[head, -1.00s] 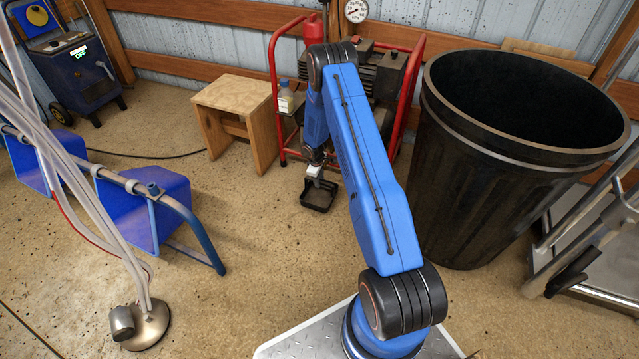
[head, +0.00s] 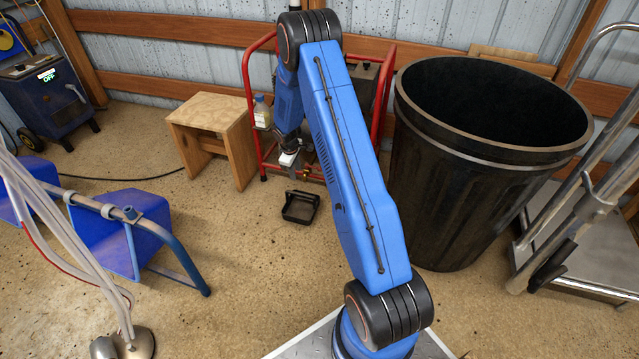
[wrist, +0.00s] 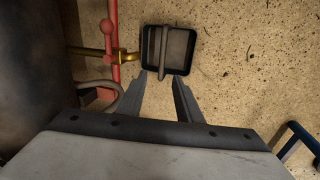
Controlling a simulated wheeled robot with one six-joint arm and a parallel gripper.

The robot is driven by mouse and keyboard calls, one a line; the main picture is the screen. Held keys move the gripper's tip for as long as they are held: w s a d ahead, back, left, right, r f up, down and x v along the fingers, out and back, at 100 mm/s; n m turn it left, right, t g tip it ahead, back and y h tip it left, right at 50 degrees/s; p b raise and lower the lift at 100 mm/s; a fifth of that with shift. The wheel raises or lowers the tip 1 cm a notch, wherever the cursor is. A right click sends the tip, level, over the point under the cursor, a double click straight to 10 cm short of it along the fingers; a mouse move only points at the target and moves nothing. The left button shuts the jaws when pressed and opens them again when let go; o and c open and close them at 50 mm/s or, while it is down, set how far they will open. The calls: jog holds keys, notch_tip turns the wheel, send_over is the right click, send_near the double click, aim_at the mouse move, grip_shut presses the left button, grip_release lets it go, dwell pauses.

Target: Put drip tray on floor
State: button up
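The drip tray (head: 289,218) is a small black square tray with a raised handle bar. It sits flat on the concrete floor (head: 235,270) in front of the red frame. In the wrist view the drip tray (wrist: 186,66) lies beyond my fingertips, with its handle lined up roughly with the gap between them. My gripper (wrist: 161,79) is open and empty, with its two fingers spread. In the head view my gripper (head: 291,166) is above and behind the tray, with clear space between them. The fingertips are small and dark there.
A red tubular frame (head: 253,100) with a machine stands just behind the tray. A wooden stool (head: 215,130) is to its left and a large black bin (head: 450,200) to its right. A blue-seated rail (head: 120,240) stands at left. The floor in front of the tray is clear.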

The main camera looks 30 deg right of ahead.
jog(key=s+a+r+m+t, duration=0.1)
jog(key=s+a+r, duration=0.35)
jog(key=r, duration=0.75)
jog(key=s+a+r+m, duration=0.2)
jog(key=s+r, duration=0.6)
jog(key=r, duration=0.4)
jog(key=s+a+r+m+t, duration=0.1)
jog(key=s+a+r, duration=0.4)
jog(key=r, duration=0.6)
jog(key=s+a+r+m, duration=0.1)
jog(key=s+a+r, duration=0.1)
jog(key=s, duration=0.9)
jog(key=s+a+r+m+y, duration=0.1)
jog(key=s+a+r, duration=0.2)
jog(key=s, duration=0.8)
jog(key=s+a+r+m+t+y, duration=0.1)
jog(key=s+r, duration=0.3)
jog(key=s, duration=0.7)
jog(key=shift+a+r, duration=0.15)
jog(key=shift+a, duration=0.7)
